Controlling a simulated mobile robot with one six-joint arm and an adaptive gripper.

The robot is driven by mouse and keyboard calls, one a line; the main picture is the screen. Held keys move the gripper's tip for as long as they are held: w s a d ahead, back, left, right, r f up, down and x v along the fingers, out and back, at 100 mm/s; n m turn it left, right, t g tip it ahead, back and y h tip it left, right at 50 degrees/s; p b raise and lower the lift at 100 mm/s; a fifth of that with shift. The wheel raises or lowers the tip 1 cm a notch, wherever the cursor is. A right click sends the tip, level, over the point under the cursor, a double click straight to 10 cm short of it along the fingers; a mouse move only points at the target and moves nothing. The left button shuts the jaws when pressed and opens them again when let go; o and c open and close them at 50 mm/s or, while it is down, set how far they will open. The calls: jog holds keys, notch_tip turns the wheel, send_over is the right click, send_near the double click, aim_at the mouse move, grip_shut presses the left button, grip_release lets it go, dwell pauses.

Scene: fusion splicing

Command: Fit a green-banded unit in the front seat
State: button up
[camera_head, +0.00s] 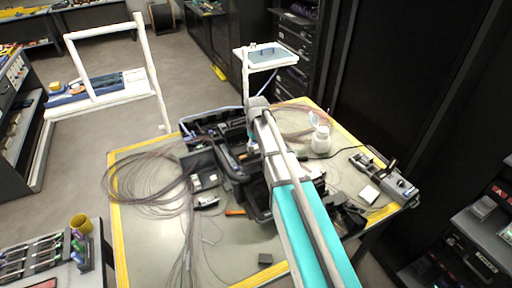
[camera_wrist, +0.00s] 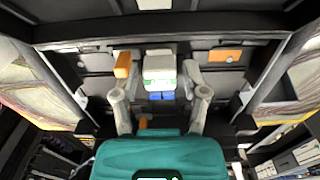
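In the wrist view, a white unit with a green band (camera_wrist: 160,70) and a blue part below it lies between the two fingers of my gripper (camera_wrist: 161,72). The fingers flank it closely on both sides; whether they touch it cannot be told. In the head view, my gripper is over the open black case (camera_head: 258,196) on the table, mostly hidden by my arm. The front seat cannot be made out.
In the wrist view, an orange piece (camera_wrist: 122,64) is left of the unit and another orange piece (camera_wrist: 225,55) is to the right. The case stands on a yellow-edged table (camera_head: 238,258) with loose fibre coils (camera_head: 145,185), a white bottle (camera_head: 321,140) and a grey device (camera_head: 397,187).

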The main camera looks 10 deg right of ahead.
aim_at(256, 147)
jog(key=shift+o, duration=0.6)
jog(key=shift+r, duration=0.2)
notch_tip(256, 147, up, 7)
jog(key=p, duration=0.7)
jog(key=shift+r+p, duration=0.15)
jog(key=shift+p, duration=0.2)
jog(key=s+a+f+b, duration=0.2)
jog(key=a+f+b, duration=0.1)
jog(key=a, duration=0.5)
jog(key=s+a+f+b, duration=0.3)
jog(key=a, duration=0.6)
jog(key=s+a+f+b, duration=0.3)
jog(key=a, duration=0.6)
jog(key=shift+s+f+b, duration=0.25)
jog(key=shift+f+b, duration=0.05)
jog(key=shift+a, duration=0.1)
jog(key=shift+c, duration=0.3)
dwell(1.4)
